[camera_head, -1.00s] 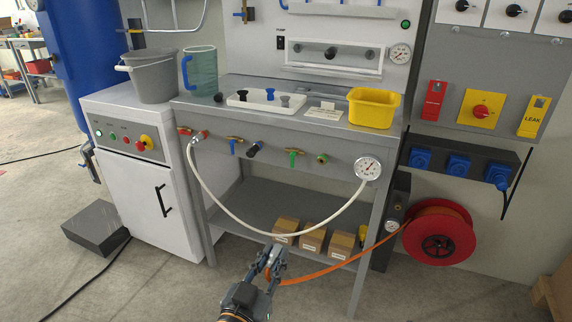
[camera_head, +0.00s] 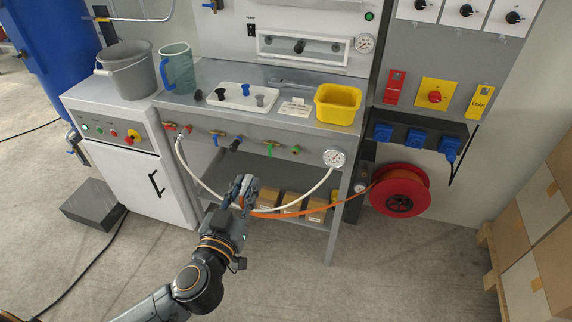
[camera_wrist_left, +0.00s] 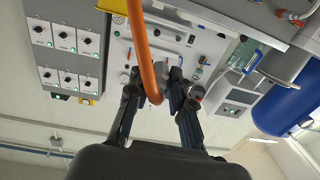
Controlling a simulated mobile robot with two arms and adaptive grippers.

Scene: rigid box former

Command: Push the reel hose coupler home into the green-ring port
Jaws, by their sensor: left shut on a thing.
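My left gripper (camera_head: 243,187) is in front of the bench, below its front rail. It is shut at the end of the orange reel hose (camera_head: 348,202), which also shows between the fingers (camera_wrist_left: 154,88) in the left wrist view. The green-ring port (camera_head: 295,150) is on the front rail, right of the green-handled valve (camera_head: 270,148). The gripper is below and left of this port, apart from it. My right gripper is not in view.
A white hose (camera_head: 212,190) hangs in a loop from the rail's left end towards the gauge (camera_head: 334,158), close to my gripper. The red hose reel (camera_head: 400,190) is at right. Cardboard boxes (camera_head: 292,202) sit on the lower shelf. A yellow bin (camera_head: 338,104) stands on the bench.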

